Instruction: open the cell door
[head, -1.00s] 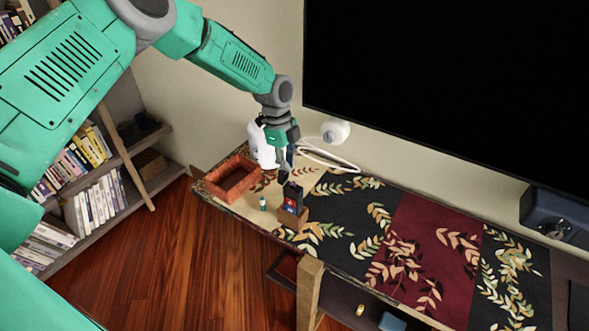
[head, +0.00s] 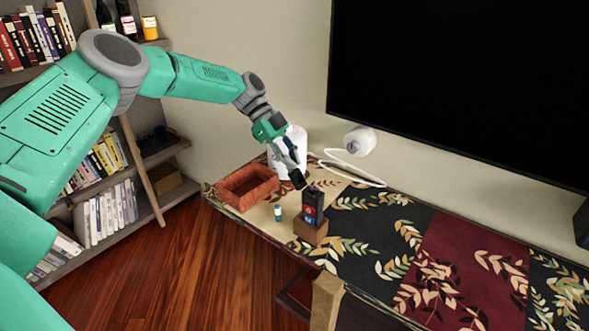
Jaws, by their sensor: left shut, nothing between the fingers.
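A small dark upright device (head: 312,206) with red and blue marks on its front stands on a brown wooden block (head: 311,231) on the cabinet top. I cannot make out a cell door on it at this size. A small green and white cell-like cylinder (head: 278,213) stands upright to its left. My left gripper (head: 298,180) comes down from the upper left, shut and empty. Its dark fingertips are just above and left of the device's top; I cannot tell whether they touch it. My right gripper is not in view.
A reddish open box (head: 247,188) stands left of the device. A white rounded object (head: 289,151) is behind my gripper, and a white cabled device (head: 360,141) is by the wall. A large black screen (head: 450,110) hangs above. The patterned runner (head: 455,245) is clear to the right.

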